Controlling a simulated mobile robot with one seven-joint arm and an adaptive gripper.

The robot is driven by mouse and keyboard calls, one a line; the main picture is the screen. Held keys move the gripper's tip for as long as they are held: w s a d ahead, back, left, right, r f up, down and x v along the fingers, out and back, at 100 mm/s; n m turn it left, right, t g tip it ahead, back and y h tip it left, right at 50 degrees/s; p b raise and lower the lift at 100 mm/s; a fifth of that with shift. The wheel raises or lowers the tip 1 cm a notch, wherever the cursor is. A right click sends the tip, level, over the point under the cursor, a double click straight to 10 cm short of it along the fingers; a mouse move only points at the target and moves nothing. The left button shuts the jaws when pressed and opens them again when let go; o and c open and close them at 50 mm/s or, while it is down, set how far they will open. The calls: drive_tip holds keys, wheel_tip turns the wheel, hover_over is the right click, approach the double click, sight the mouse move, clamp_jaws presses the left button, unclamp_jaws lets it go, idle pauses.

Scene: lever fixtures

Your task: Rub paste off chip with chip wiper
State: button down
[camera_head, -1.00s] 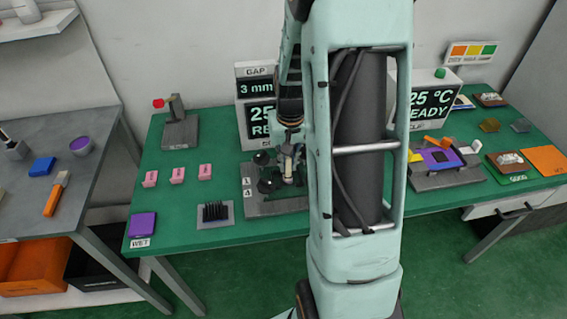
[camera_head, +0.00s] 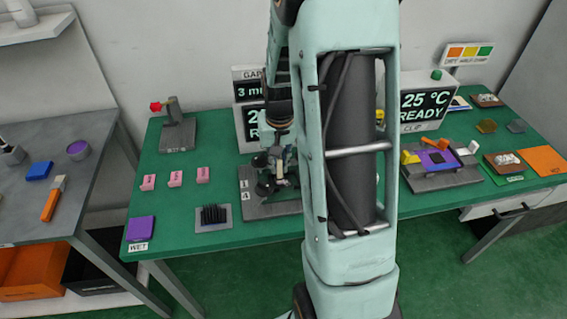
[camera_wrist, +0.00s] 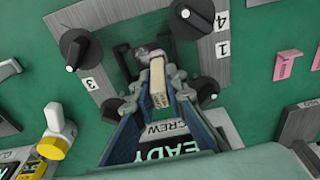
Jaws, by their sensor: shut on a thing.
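My gripper (camera_wrist: 152,72) is shut on a small beige block (camera_wrist: 159,96), which I take to be the chip wiper. In the head view, my gripper (camera_head: 279,172) is low over a grey plate (camera_head: 286,208) with black knobs. In the wrist view, the fingertips and the block's far end are over the middle of this plate (camera_wrist: 110,80), between the knobs. A small greyish-pink piece (camera_wrist: 148,54) shows by the fingertips; I cannot tell whether it is part of the wiper. I cannot make out the chip or any paste under the gripper. Contact is also unclear.
Knobs (camera_wrist: 192,19) stand up close around the gripper. Displays (camera_head: 424,103) stand behind. A grey fixture (camera_head: 440,180) is right. The green table (camera_head: 180,245) has free room at front left.

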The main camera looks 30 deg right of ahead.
drive_tip(key=shift+d, duration=0.1)
drive_tip(key=shift+s+d+f+b, duration=0.1)
drive_tip(key=shift+s+d+b, duration=0.1)
drive_tip(key=shift+s+d, duration=0.35)
drive_tip(key=shift+s+d+f+b, duration=0.15)
drive_tip(key=shift+s+d, duration=0.15)
drive_tip(key=shift+d, duration=0.4)
drive_tip(key=shift+r, duration=0.1)
drive_tip(key=shift+a, duration=0.2)
drive_tip(key=shift+w+a, duration=0.2)
drive_tip(key=shift+a, duration=0.45)
drive_tip(key=shift+w+a, duration=0.2)
drive_tip(key=shift+a, duration=0.45)
drive_tip(key=shift+d, duration=0.15)
drive_tip(key=shift+d, duration=0.6)
